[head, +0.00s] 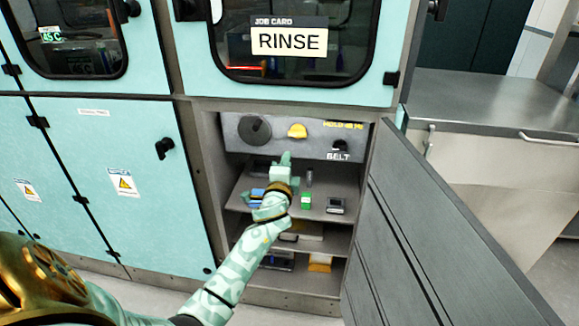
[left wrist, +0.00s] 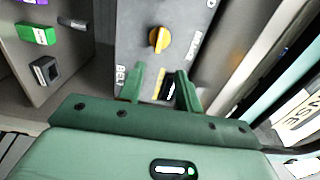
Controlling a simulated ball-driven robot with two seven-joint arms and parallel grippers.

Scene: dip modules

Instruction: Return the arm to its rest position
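My left arm reaches into an open cabinet bay below the window marked RINSE. Its green gripper (head: 286,160) is in front of the control panel (head: 280,148), over the upper shelf. In the left wrist view the two fingers (left wrist: 160,88) stand apart with a gap between them, and nothing is seen held. A black switch or knob (left wrist: 168,87) near the BELT label shows in that gap; whether the fingers touch it I cannot tell. The panel also carries a yellow knob (head: 297,131), a dark round dial (head: 254,130) and a black BELT knob (head: 340,146). My right gripper is out of view.
An open grey door (head: 430,240) bounds the bay on the right. The shelf holds a green block (head: 306,201), a dark module (head: 335,206) and blue pieces (head: 257,194) close to my arm. A lower shelf holds a yellow item (head: 320,263). Closed mint doors (head: 120,195) stand left.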

